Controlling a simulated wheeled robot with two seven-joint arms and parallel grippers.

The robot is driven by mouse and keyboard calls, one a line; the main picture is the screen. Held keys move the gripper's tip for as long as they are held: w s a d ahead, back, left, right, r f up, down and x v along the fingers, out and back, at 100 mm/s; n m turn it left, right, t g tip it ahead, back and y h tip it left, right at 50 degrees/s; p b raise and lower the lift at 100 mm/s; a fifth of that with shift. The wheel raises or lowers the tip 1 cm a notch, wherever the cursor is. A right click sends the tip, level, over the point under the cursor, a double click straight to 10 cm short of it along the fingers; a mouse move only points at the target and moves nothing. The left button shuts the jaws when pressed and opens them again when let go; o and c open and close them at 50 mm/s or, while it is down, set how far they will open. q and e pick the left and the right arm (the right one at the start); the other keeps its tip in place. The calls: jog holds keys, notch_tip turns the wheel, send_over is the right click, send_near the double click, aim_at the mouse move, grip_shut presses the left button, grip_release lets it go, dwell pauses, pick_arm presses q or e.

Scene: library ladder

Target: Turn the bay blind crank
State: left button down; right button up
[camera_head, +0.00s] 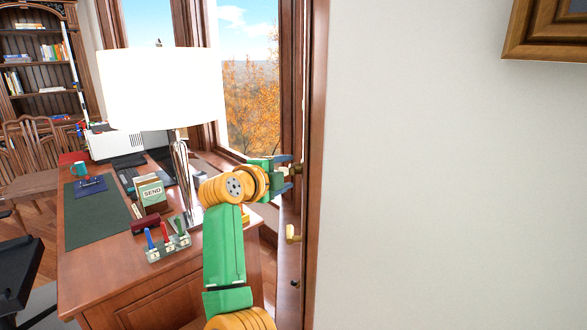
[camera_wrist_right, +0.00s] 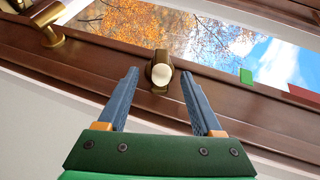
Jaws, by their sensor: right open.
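A small brass fitting with a round cream end (camera_wrist_right: 161,74), which looks like the crank's knob, stands out from the dark wood window frame in the right wrist view. My right gripper (camera_wrist_right: 160,92) is open, with its two blue-grey fingers on either side of the knob's line, a little short of it or beside it; contact cannot be told. In the head view my right gripper (camera_head: 288,168) reaches the wood frame beside the window, and its fingertips partly hide the fitting. A second brass fitting with a handle (camera_head: 292,234) sits lower on the frame. My left gripper is out of view.
A wooden desk (camera_head: 160,285) stands left of my right arm, with a lamp (camera_head: 165,90), a pen stand (camera_head: 167,245) and a SEND box (camera_head: 150,192). Green (camera_wrist_right: 246,76) and red (camera_wrist_right: 305,95) patches show on the frame.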

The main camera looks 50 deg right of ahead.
aim_at(294, 165)
jog(key=p+x, duration=0.1)
jog(key=x, duration=0.3)
jog(key=shift+w+d, duration=0.1)
jog(key=shift+d, duration=0.3)
jog(key=shift+d+f, duration=0.1)
jog(key=shift+d, duration=0.05)
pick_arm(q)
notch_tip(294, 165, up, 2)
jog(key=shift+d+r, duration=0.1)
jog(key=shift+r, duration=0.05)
